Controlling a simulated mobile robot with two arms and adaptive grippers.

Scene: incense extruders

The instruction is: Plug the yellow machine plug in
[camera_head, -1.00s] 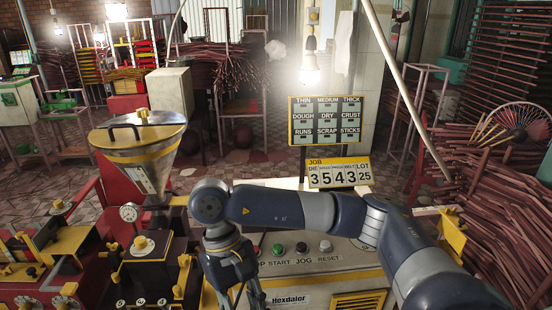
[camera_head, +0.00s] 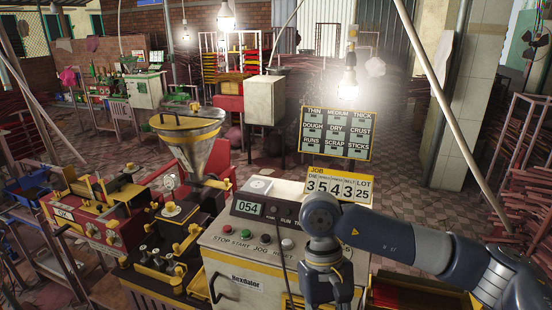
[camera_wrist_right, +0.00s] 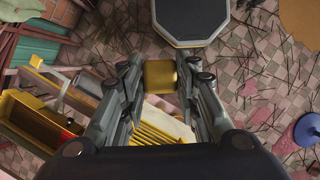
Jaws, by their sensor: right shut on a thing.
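My right gripper (camera_wrist_right: 160,80) is shut on a yellow block (camera_wrist_right: 159,74), which looks like the plug, held between its fingertips above the floor. In the head view my right gripper (camera_head: 328,290) points down in front of the right part of the cream and yellow Hexdalor machine (camera_head: 232,262). The held plug cannot be made out there. A dark cable (camera_head: 281,250) hangs down the machine's front, left of the gripper. The machine has a 054 display (camera_head: 248,208) and a row of buttons (camera_head: 265,238). I cannot pick out a socket. My left gripper is not in view.
A hopper (camera_head: 188,140) and red and yellow machinery (camera_head: 90,215) stand left of the machine. The job sign (camera_head: 340,188) and a label board (camera_head: 337,133) stand behind it. Stick bundles (camera_head: 525,170) are at the right. Tiled floor (camera_head: 415,195) is open behind my right arm.

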